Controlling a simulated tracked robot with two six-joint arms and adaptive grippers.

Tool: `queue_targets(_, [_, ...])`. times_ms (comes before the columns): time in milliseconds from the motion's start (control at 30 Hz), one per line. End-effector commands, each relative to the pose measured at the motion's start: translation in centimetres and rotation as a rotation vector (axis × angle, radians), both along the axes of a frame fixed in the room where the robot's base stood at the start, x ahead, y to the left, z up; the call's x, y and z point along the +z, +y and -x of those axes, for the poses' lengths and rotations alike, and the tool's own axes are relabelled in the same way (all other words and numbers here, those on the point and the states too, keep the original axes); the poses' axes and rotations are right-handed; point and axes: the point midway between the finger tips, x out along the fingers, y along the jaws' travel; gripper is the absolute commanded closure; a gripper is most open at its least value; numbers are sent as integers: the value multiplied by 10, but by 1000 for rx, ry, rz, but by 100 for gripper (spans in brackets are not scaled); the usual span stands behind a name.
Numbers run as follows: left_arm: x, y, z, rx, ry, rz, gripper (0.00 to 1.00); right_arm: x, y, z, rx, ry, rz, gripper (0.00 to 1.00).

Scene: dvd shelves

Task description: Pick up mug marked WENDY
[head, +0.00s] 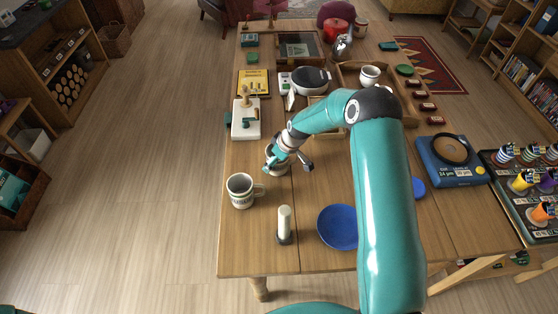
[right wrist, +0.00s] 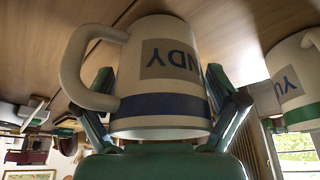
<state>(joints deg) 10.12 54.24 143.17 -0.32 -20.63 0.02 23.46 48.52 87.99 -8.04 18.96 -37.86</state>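A white mug with a blue band (right wrist: 165,75) fills the middle of the right wrist view. The letters NDY show on its dark label, the rest being out of sight around the curve. Its handle is at the left. My right gripper (right wrist: 160,85) is open, with one finger on each side of this mug; firm contact is not visible. In the head view my right gripper (head: 290,162) is low over the table and partly hides a pale mug (head: 277,169). My left gripper is in neither view.
A second mug (head: 241,190) stands nearby; a mug with a green band (right wrist: 298,80) shows at the right of the wrist view. A pale cylinder on a dark base (head: 284,225) and a blue plate (head: 338,227) are nearer.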

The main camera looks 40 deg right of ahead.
Motion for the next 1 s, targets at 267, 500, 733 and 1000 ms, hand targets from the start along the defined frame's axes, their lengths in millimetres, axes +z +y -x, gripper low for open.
queue_targets(267, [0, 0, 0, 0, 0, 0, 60, -1, 1, 1, 2, 2, -1, 62])
queue_targets(500, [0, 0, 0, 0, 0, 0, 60, -2, 2, 1, 2, 4, -1, 64])
queue_targets(733, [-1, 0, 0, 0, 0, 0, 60, -1, 3, 1, 5, 6, -2, 64])
queue_targets(1000, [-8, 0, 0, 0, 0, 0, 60, 26, 2, -1, 4, 0, 0, 91])
